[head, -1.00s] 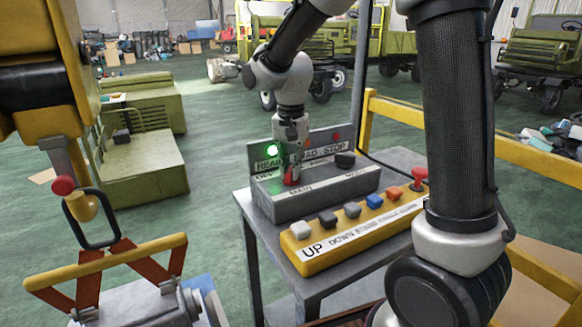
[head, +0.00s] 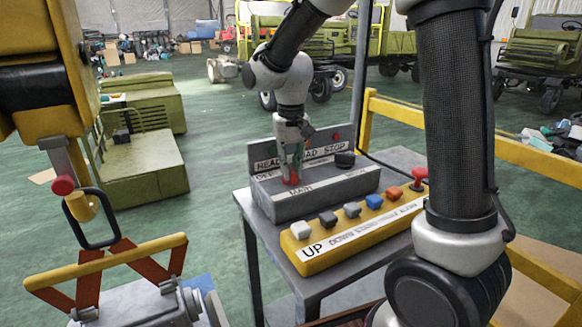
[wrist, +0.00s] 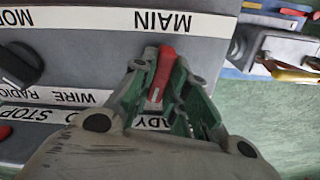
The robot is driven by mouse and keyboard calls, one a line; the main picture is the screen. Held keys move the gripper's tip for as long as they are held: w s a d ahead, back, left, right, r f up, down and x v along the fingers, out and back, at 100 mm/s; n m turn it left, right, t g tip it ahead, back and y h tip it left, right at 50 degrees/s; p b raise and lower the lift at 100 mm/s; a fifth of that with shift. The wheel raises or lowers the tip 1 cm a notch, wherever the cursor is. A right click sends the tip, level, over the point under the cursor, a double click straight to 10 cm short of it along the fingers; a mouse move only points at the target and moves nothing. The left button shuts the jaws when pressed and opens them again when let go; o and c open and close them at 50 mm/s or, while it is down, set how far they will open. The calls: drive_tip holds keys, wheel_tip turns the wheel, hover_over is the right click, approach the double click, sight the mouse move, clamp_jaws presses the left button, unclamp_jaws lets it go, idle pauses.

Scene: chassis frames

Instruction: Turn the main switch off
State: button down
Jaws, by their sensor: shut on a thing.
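The main switch has a red handle (wrist: 164,66), with the MAIN label (wrist: 163,21) beside it in the wrist view. In the head view the red handle (head: 291,180) shows low between the fingers, on the grey control box (head: 317,203). My gripper (head: 291,171) points down at the box. In the wrist view my gripper (wrist: 158,88) has its green fingers closed on either side of the handle. The fingers and wrist hide part of the handle and of the panel behind. No green lamp glow shows on the upright panel.
A dark knob (head: 345,159) stands at the box's right end. A yellow button box (head: 318,256) with several buttons and a red mushroom knob (head: 419,175) lies in front on the grey table (head: 256,231). A yellow rail (head: 397,111) runs behind at right.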

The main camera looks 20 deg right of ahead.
sight(291, 168)
drive_tip(key=n, duration=0.5)
drive_tip(key=shift+n, duration=0.3)
drive_tip(key=n, duration=0.5)
drive_tip(key=shift+n, duration=0.4)
drive_tip(key=c, duration=1.4)
unclamp_jaws()
wheel_tip(291, 168, up, 12)
